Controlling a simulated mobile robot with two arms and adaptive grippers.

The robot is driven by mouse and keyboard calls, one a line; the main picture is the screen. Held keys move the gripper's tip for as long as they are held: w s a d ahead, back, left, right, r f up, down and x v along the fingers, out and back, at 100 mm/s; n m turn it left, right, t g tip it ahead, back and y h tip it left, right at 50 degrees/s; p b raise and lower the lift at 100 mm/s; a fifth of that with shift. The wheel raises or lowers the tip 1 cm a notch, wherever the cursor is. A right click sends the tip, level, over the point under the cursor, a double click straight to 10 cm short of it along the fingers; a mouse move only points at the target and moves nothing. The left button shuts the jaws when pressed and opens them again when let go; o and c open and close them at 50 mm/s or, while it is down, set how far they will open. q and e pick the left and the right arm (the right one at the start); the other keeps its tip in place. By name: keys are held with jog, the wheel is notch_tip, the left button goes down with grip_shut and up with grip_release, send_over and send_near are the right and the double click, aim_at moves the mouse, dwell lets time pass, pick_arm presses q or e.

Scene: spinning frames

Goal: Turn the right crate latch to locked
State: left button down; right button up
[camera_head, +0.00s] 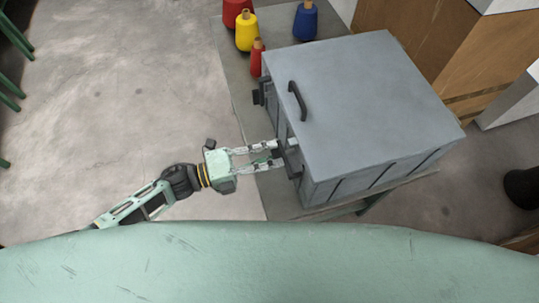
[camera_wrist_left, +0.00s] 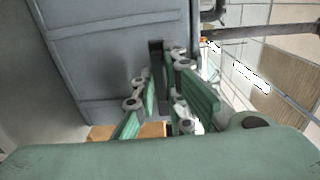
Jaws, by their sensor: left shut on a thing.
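The grey crate (camera_head: 365,95) stands with its lid down and a dark handle (camera_head: 298,101) on the lid's left side. Two dark latches are on its left-facing side. The right crate latch (camera_head: 292,160) is the nearer one; the other latch (camera_head: 258,97) is farther up the picture. My left gripper (camera_head: 278,152) reaches in from the left and is shut on the right latch. In the left wrist view, a dark upright bar of the latch (camera_wrist_left: 156,60) shows between the green-padded fingers (camera_wrist_left: 163,80). The fingers partly hide the latch, so I cannot tell its exact turn.
The crate rests on a grey table (camera_head: 240,88). Wooden boxes (camera_head: 430,40) are at the back right.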

pick_arm(q)
jog(key=shift+n, duration=0.3)
jog(key=n+p, duration=0.3)
jog(key=n, duration=1.4)
dwell(0.5)
jog(key=shift+n, duration=0.3)
jog(key=c, duration=1.8)
grip_release()
